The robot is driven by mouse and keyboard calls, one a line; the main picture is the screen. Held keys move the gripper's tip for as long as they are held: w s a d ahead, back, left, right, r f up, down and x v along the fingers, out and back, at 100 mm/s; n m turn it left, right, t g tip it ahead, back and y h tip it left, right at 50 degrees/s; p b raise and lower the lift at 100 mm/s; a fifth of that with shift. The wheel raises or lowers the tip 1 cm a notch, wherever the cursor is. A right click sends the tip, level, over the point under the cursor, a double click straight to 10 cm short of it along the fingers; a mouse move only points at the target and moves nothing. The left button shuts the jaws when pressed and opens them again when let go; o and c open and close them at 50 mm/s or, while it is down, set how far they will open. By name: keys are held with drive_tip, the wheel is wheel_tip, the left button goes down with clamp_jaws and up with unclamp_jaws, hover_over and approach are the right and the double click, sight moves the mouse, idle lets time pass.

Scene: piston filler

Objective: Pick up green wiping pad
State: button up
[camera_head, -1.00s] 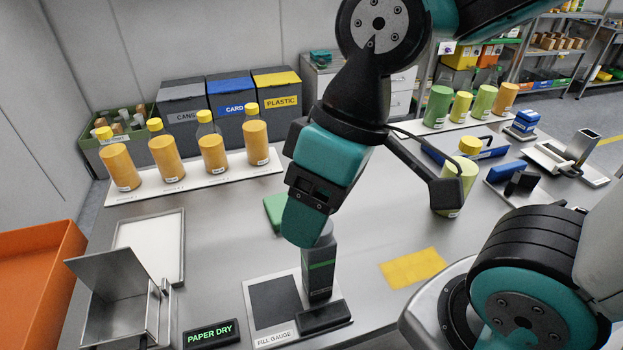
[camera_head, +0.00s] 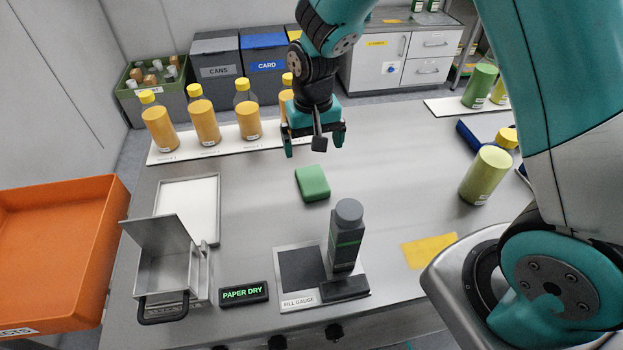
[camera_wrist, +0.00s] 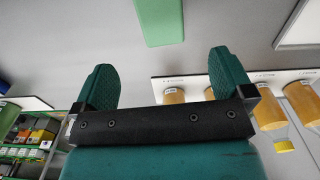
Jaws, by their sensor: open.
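The green wiping pad (camera_head: 312,183) lies flat on the grey metal table, near the middle of the head view. My gripper (camera_head: 314,146) is above and behind it in that view, with its fingers apart and nothing between them. In the wrist view the pad (camera_wrist: 160,20) shows at the top, beyond the gap between my two green fingers (camera_wrist: 165,80). The pad is apart from the fingers, and its far end is cut off by the frame edge.
Orange bottles (camera_head: 203,121) stand in a row on a white strip behind left. A yellow cloth (camera_head: 428,250) and a pale green bottle (camera_head: 485,175) are at right. Table around the pad is clear.

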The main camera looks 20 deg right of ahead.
sight(312, 179)
wheel_tip(312, 179, down, 12)
drive_tip(key=p, duration=0.2)
drive_tip(key=shift+r+p, duration=0.25)
drive_tip(key=shift+p, duration=0.1)
drive_tip(key=c, duration=1)
drive_tip(key=shift+r, duration=0.1)
wheel_tip(312, 179, up, 20)
drive_tip(key=b, duration=0.2)
drive_tip(key=shift+b, duration=0.4)
drive_tip(key=shift+o, duration=0.4)
drive_tip(key=shift+a, duration=0.15)
